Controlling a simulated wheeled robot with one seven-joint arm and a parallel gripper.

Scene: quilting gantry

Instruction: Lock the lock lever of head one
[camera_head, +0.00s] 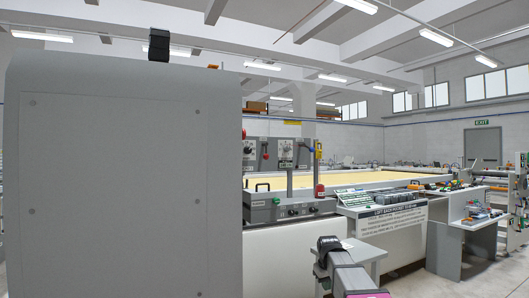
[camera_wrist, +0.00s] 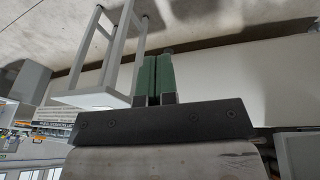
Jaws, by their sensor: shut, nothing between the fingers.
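Two grey head units with dials stand side by side at the middle of the head view, a left one (camera_head: 250,150) and a right one (camera_head: 286,154). A small red-tipped lever (camera_head: 266,154) shows beside the left unit. A yellow handle (camera_head: 318,150) shows at the right unit. The labels are too small to read, so I cannot tell which is head one or whether its lock lever is locked. My gripper (camera_wrist: 155,58) shows in the wrist view with its green fingers together and empty. It points toward the floor and a white panel, with no lever near the fingertips.
A large grey cabinet (camera_head: 120,190) fills the left of the head view. A control desk (camera_head: 290,208) and a sign-fronted console (camera_head: 385,220) stand before the yellow quilting bed (camera_head: 360,182). A small grey table (camera_wrist: 90,98) stands left of my fingers. Open floor lies at right.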

